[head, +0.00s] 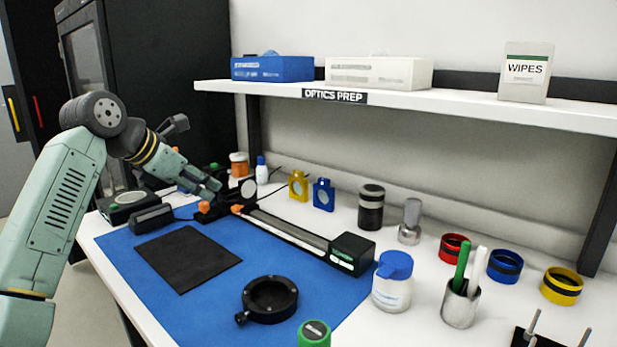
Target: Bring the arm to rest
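My arm rises at the left of the head view, bends at a dark joint and slopes down to the right over the back left of the bench. My gripper (212,198) is at its far end, small and partly hidden among the equipment at the left end of the optical rail (285,229). I cannot make out its fingers, whether they hold anything, or whether it touches the small orange parts there.
A blue mat (215,300) carries a black sheet (188,258) and a black ring mount (269,299). Yellow (298,186) and blue (323,194) holders stand behind the rail. A white-blue jar (392,290) and pen cup (460,305) stand right. A shelf (430,105) overhangs the back.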

